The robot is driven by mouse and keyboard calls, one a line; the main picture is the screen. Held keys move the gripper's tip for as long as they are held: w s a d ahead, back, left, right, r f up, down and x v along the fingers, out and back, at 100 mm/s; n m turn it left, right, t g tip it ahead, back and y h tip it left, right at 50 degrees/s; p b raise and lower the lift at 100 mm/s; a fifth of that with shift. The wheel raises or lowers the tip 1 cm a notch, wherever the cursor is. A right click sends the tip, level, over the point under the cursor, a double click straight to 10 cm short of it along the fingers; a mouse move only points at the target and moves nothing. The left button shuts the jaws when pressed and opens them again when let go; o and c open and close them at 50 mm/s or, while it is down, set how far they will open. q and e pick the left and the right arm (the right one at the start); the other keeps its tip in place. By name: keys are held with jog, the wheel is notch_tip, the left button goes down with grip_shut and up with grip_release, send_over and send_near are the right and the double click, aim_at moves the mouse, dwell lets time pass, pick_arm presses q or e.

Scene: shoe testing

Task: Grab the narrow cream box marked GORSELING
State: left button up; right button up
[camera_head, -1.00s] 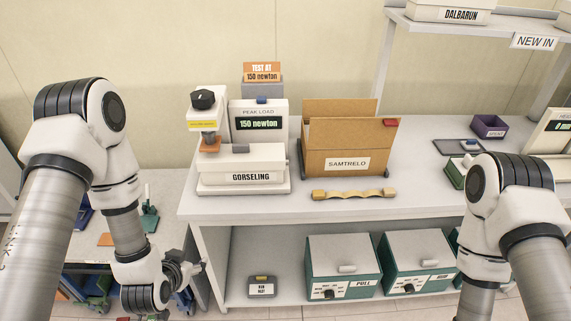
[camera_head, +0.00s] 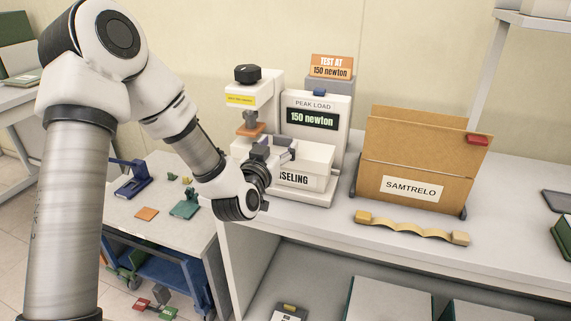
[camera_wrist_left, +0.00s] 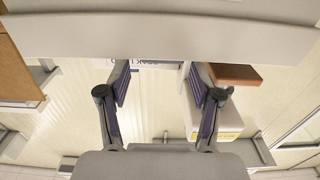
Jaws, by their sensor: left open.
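The narrow cream box marked GORSELING (camera_head: 312,160) sits on the base of the peak load tester (camera_head: 322,197), below its press head. The first letters of its label are hidden behind my left arm. My left gripper (camera_head: 272,149) is open at the left part of the box. In the left wrist view, what appears to be the box (camera_wrist_left: 160,38) spans the top as a pale band. The two fingers of the left gripper (camera_wrist_left: 159,78) are spread apart with nothing between them; I cannot tell whether they touch the box. My right gripper is out of view.
The tester's press head with an orange pad (camera_head: 251,129) hangs close to the left gripper. A SAMTRELO carton (camera_head: 425,160) stands to the right, with a wavy tan strip (camera_head: 410,228) in front. A lower cart (camera_head: 165,232) with small tools is at left.

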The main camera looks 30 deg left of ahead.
aim_at(282, 139)
pick_arm(q)
jog(key=x, duration=0.4)
jog(key=shift+w+a+f, duration=0.2)
grip_shut()
jog(key=shift+r, duration=0.1)
